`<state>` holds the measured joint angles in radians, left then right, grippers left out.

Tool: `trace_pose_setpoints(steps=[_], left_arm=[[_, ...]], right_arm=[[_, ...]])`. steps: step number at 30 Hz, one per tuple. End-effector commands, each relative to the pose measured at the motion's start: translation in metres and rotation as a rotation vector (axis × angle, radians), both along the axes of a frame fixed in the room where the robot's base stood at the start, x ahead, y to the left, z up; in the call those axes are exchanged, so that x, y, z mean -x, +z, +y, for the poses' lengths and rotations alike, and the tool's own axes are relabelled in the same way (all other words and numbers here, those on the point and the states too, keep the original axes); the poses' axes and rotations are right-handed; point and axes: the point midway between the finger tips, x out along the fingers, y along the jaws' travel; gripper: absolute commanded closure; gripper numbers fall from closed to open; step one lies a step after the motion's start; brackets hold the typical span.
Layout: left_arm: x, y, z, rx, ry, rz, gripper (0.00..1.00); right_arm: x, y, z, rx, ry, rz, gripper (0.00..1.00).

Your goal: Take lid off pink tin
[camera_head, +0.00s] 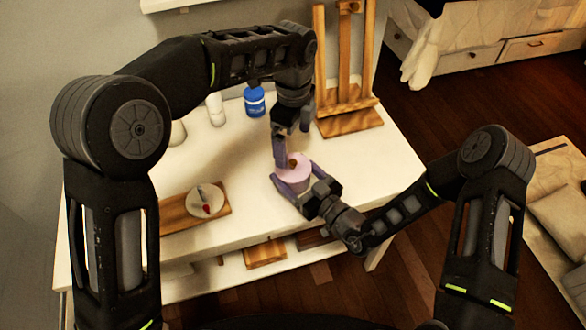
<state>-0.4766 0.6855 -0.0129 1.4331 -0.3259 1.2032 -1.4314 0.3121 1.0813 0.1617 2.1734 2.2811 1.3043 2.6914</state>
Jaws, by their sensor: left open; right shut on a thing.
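The pink tin (297,174) stands on the white table near its front right part, with its pink lid showing on top and a small brown knob (292,163) on the lid. My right gripper (292,187) is shut on the tin from the front, its fingers around the tin's sides. My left gripper (286,153) points down from above. Its fingers are open around or right beside the lid's knob. Part of the tin is hidden by both grippers.
The white table (375,165) also holds a blue jar (254,101), a white bottle (215,110), a wooden easel (347,122) at the back right, and a wooden board (178,212) with a plate (205,201). The table's right side is clear.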

Motion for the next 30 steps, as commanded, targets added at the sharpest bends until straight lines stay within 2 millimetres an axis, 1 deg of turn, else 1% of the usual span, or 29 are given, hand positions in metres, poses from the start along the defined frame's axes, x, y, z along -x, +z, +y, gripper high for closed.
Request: trace_pose_setpoints(steps=[3,5,8,11,16,18,21,25,30], left_arm=[[-0.003,0.012,-0.004,0.01,0.016,-0.02,0.0],[-0.004,0.014,-0.004,0.01,0.068,-0.02,0.0],[-0.004,0.021,-0.004,0.014,0.2,-0.022,0.0],[-0.005,0.028,-0.004,0.016,0.384,-0.021,0.0],[-0.004,0.039,-0.003,0.015,0.742,-0.014,0.0],[-0.003,0.041,-0.002,0.014,0.88,-0.01,0.0],[-0.002,0.042,-0.001,0.005,1.036,-0.003,0.0],[0.0,0.042,0.0,0.001,1.152,0.0,0.0],[0.0,0.042,0.0,0.0,1.183,0.001,0.0]], right_arm=[[0.0,0.0,0.0,0.001,0.0,0.001,0.98],[0.0,0.0,0.0,0.001,0.0,0.001,0.98],[0.0,0.0,0.0,0.0,0.0,0.0,0.98],[0.0,0.0,0.0,0.0,0.0,0.0,0.98],[0.0,0.0,0.0,0.0,0.0,0.0,0.98],[0.0,0.0,0.0,0.0,0.0,0.0,0.98],[0.0,0.0,0.0,0.0,0.0,0.0,0.98],[0.0,0.0,0.0,0.0,0.0,0.0,0.98],[0.0,0.0,0.0,0.0,0.0,0.0,0.98]])
